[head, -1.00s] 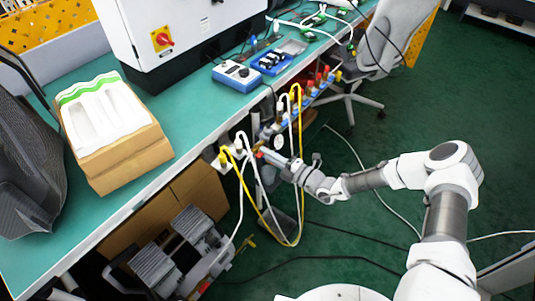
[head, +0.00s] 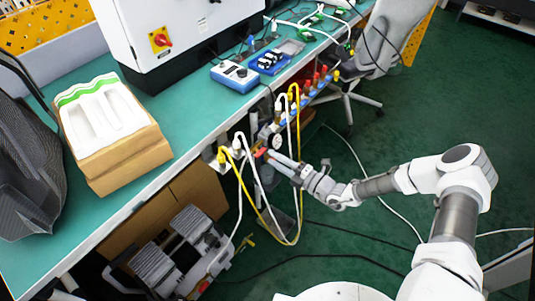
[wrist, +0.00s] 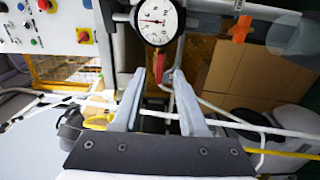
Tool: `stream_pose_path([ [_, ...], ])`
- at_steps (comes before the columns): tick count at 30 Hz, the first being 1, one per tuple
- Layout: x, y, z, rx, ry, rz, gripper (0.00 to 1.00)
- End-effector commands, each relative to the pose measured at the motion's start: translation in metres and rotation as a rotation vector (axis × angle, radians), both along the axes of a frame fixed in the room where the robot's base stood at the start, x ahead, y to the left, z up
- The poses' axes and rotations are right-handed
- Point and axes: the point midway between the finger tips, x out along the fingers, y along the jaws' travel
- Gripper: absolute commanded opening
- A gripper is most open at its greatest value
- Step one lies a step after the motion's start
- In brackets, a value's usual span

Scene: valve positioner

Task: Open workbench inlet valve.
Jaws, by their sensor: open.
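A small red valve handle (head: 260,153) sits on the piping under the front edge of the workbench (head: 160,185), below a round white pressure gauge (head: 277,142). In the wrist view a red handle (wrist: 158,67) shows narrow, below the gauge (wrist: 155,22), in the gap between my fingertips. My gripper (head: 272,162) is just right of and below the handle, fingers pointing at it. In the wrist view my gripper (wrist: 157,78) is open, a finger on either side of the handle. I cannot tell whether either finger touches it.
An orange-red handle (wrist: 240,28) is right of the gauge in the wrist view. Yellow and white hoses (head: 298,200) loop beside my gripper. A blue manifold with several red knobs (head: 318,82) runs along the bench edge. A grey compressor (head: 185,250) stands below. Floor to the right is mostly clear.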

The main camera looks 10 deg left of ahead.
Motion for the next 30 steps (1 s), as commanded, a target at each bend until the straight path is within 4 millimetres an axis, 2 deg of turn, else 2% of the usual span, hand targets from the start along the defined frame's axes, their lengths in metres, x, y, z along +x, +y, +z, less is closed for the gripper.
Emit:
stream_pose_path([
  [1,-0.004,-0.014,0.002,-0.001,0.001,-0.005,0.42],
  [9,-0.030,-0.075,0.002,-0.001,0.001,-0.004,0.42],
  [15,-0.044,-0.108,0.001,-0.001,0.000,-0.003,0.42],
  [21,-0.051,-0.123,0.000,0.001,0.002,-0.001,0.42],
  [30,-0.052,-0.124,0.000,0.000,0.001,0.000,0.42],
])
